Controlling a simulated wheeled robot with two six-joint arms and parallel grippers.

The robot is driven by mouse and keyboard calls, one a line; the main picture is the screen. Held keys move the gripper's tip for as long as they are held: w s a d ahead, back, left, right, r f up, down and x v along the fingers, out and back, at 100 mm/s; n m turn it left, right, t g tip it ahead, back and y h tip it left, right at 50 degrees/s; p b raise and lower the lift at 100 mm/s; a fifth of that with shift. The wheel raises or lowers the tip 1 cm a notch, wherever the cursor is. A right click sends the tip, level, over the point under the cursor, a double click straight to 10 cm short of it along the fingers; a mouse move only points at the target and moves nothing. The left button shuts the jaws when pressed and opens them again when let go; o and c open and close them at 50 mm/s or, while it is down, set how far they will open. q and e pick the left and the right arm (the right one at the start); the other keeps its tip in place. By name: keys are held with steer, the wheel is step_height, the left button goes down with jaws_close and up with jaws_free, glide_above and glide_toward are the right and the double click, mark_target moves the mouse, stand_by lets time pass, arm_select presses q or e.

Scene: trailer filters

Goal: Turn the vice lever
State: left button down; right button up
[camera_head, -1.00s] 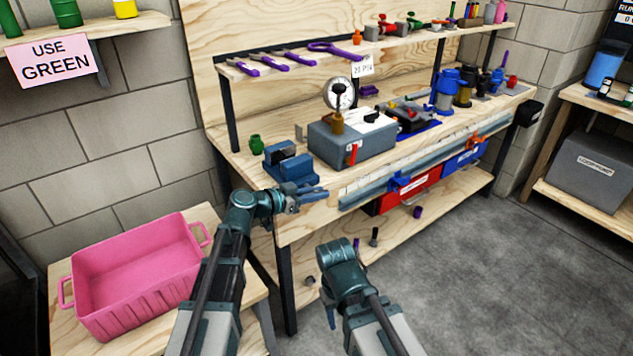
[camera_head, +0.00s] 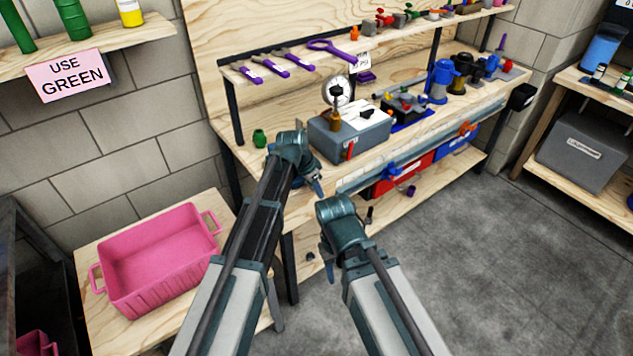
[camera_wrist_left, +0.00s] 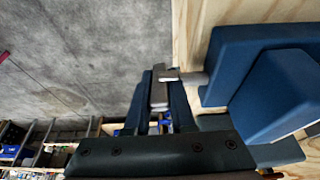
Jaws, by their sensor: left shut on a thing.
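The blue vice (camera_wrist_left: 262,65) fills the right of the left wrist view, on the wooden bench edge. In the head view my left arm hides nearly all of it. Its grey metal lever (camera_wrist_left: 159,92) lies between the fingers of my left gripper (camera_wrist_left: 161,105), which is shut on it. In the head view my left gripper (camera_head: 317,186) is at the bench's front edge, partly behind its own wrist. My right gripper (camera_head: 326,258) points down in front of the bench, mostly hidden by its wrist; its jaw state does not show.
A grey box with a gauge (camera_head: 352,135) stands on the bench right of my left wrist. A small green pot (camera_head: 259,138) is behind that wrist. A pink crate (camera_head: 160,262) sits on a low table at left. Open floor (camera_head: 480,270) lies at right.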

arm_select(q)
steer(key=shift+w+d+g+y+p, duration=0.2)
steer(key=shift+w+g+y+p, duration=0.1)
steer(key=shift+g+y, duration=0.35)
steer(key=shift+s+f+g+y, duration=0.1)
steer(key=shift+g+y, duration=0.35)
steer(key=shift+y, duration=0.3)
steer(key=shift+s+f+g+y, duration=0.1)
steer(key=shift+g+y, duration=0.4)
steer(key=shift+y, duration=0.3)
steer(key=shift+s+a+g+y+b, duration=0.1)
steer(key=shift+g+y+b, duration=0.3)
steer(key=shift+y, duration=0.1)
steer(key=c, duration=0.8)
jaws_free()
steer(key=shift+o, duration=0.2)
